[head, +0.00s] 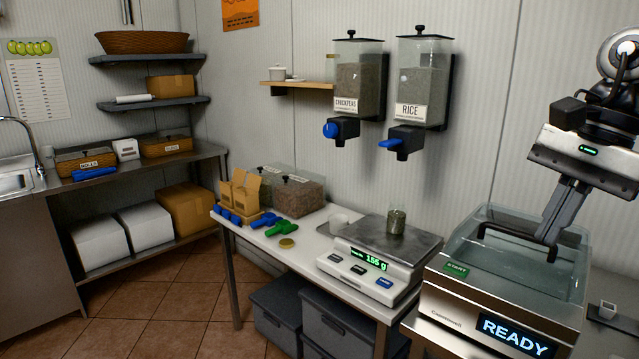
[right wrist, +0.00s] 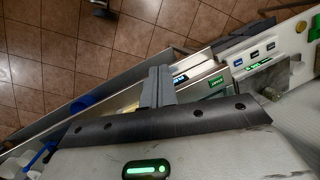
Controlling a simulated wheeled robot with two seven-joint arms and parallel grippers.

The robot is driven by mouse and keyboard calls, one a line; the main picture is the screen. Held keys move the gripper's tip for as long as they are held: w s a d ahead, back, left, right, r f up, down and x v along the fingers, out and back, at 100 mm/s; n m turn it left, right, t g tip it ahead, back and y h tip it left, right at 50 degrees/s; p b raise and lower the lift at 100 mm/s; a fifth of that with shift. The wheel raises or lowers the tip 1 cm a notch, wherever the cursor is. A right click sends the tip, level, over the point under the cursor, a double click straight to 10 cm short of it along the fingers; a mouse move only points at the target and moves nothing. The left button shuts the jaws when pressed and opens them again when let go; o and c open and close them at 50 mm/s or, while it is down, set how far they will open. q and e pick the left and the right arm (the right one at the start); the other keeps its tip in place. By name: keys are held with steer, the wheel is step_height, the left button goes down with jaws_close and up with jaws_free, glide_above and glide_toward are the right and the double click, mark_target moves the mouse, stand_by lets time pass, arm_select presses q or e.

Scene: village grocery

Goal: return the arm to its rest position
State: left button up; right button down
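My right gripper (head: 550,228) comes in from the upper right in the head view, with its fingers pointing down over the clear-lidded sealing machine (head: 455,300). The two fingers lie close together, and I see nothing between them. In the right wrist view the fingers (right wrist: 158,88) also look shut. In the head view the fingertips overlap the right end of the machine's dark handle (head: 510,238); I cannot tell whether they touch it. The machine's display reads READY. My left gripper is not in view.
Chickpeas (head: 358,80) and rice (head: 422,80) dispensers hang on the wall above. Grey bins (head: 335,325) stand under the table. The tiled floor at left is clear.

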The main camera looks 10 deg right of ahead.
step_height(320, 180, down, 26)
steer(key=w+m+t+y, duration=0.2)
steer(key=m+t+y, duration=0.75)
steer(key=m, duration=2.05)
steer(key=s+a+f+m+t+h, duration=0.25)
steer(key=f+m+h, duration=0.25)
steer(key=f+m, duration=0.25)
steer(key=s+a+f+m+t+h, duration=0.1)
steer(key=s+a+f+m+h, duration=0.4)
steer(key=m, duration=0.4)
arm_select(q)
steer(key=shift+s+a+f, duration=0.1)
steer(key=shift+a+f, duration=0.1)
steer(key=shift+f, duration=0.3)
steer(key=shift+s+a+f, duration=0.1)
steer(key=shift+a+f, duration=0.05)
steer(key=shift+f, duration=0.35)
arm_select(e)
steer(key=s+a+f+m+g, duration=0.3)
steer(key=s+a+f+m, duration=0.2)
steer(key=a+m, duration=0.5)
step_height(320, 180, down, 3)
steer(key=shift+s+a+r, duration=0.15)
steer(key=shift+a, duration=0.1)
